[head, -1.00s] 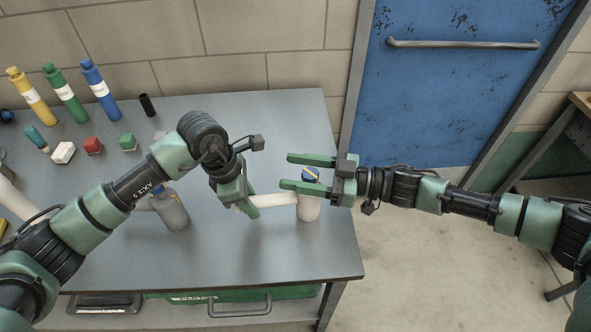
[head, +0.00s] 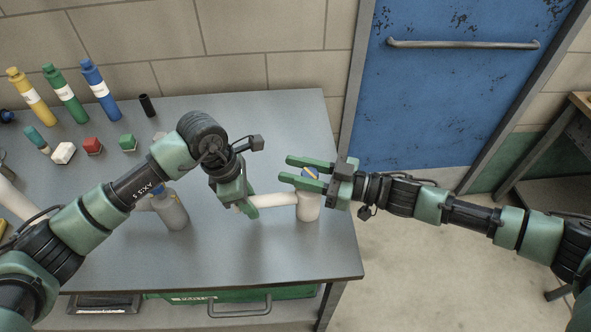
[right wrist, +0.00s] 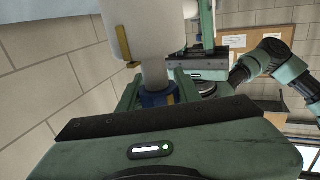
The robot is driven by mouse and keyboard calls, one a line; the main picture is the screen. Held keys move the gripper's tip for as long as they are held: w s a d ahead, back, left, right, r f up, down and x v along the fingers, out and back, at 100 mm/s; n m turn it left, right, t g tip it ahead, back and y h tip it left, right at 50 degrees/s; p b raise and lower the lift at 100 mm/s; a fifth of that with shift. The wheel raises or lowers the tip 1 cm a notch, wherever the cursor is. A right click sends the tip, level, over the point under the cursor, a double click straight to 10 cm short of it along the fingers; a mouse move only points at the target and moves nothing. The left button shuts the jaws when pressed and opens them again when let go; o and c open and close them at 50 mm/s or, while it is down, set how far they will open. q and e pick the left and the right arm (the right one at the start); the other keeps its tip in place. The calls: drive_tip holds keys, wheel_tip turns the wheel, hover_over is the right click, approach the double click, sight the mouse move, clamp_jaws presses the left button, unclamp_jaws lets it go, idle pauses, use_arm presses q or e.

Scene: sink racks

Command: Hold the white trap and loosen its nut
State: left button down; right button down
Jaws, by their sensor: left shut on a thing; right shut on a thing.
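The white trap (head: 307,212) is at the right of the bench, a cup with a pale pipe (head: 273,200) running left from it. Its blue nut (head: 310,173) with a yellow mark sits on top of the cup. My left gripper (head: 247,209) is shut on the pale pipe, left of the cup. My right gripper (head: 287,169) comes in from the right and is shut on the nut, one finger on each side. The right wrist view shows the white cup (right wrist: 150,30) and the blue nut (right wrist: 154,98) between the fingers; part of the nut is hidden.
Yellow, green and blue bottles (head: 103,92), a black cylinder (head: 148,105) and small red, white and green blocks (head: 92,146) stand at the back left. The bench front right (head: 310,250) is clear.

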use_arm(q)
drive_tip(key=shift+d, duration=0.1)
use_arm(e)
drive_tip(key=m+t+h, duration=0.1)
drive_tip(key=m+t, duration=0.1)
drive_tip(key=m+t+h, duration=0.2)
drive_tip(key=t, duration=0.1)
drive_tip(key=w+m+t+h, duration=0.1)
drive_tip(key=m+t+h, duration=0.1)
drive_tip(key=shift+w+d+r+t, duration=0.1)
drive_tip(key=shift+d+r+t, duration=0.05)
drive_tip(key=shift+d+t, duration=0.2)
drive_tip(key=shift+d+h, duration=0.15)
drive_tip(key=shift+h, duration=0.25)
drive_tip(key=c, duration=1)
unclamp_jaws()
drive_tip(key=shift+o, duration=0.2)
drive_tip(key=shift+d+f, duration=0.2)
drive_tip(key=v, duration=1.1)
drive_tip(key=shift+s, duration=0.35)
